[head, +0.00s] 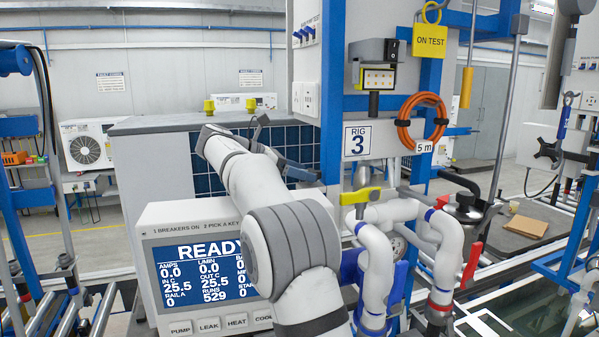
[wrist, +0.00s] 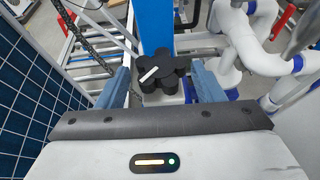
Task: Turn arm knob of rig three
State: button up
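A black lobed knob (wrist: 162,72) with a white pointer bar shows in the wrist view, in front of a blue post. The bar slants, its lower end toward the left. No label on it is readable. My gripper (wrist: 161,86) is open, with one blue-grey finger on each side of the knob and a gap to both. In the head view my gripper (head: 300,172) reaches rightward behind the console toward the rig three (head: 357,141) post; the knob is hidden there. The console screen (head: 205,272) reads READY, with amps and flow at 0.0.
White pipes with a yellow valve handle (head: 361,196) and a red handle (head: 472,265) stand right of my arm. An orange hose coil (head: 421,122) hangs on the post. A dark blue tiled panel (wrist: 40,90) lies close left of my gripper.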

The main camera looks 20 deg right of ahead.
jog(key=shift+o, duration=1.1)
jog(key=v, duration=0.8)
jog(key=shift+d, duration=0.2)
jog(key=d+n+t, duration=0.2)
jog(key=s+d+f+n+t+y, duration=0.1)
jog(key=d+n+t, duration=0.1)
jog(key=d, duration=0.1)
jog(key=d+f+n+t, duration=0.1)
jog(key=d+t, duration=0.1)
jog(key=shift+s+d+f+n+y, duration=0.1)
jog(key=shift+s+d+n+y, duration=0.1)
jog(key=shift+d+n+y, duration=0.15)
jog(key=shift+w+d+f+t, duration=0.3)
jog(key=shift+d+f, duration=0.1)
jog(key=shift+d, duration=0.1)
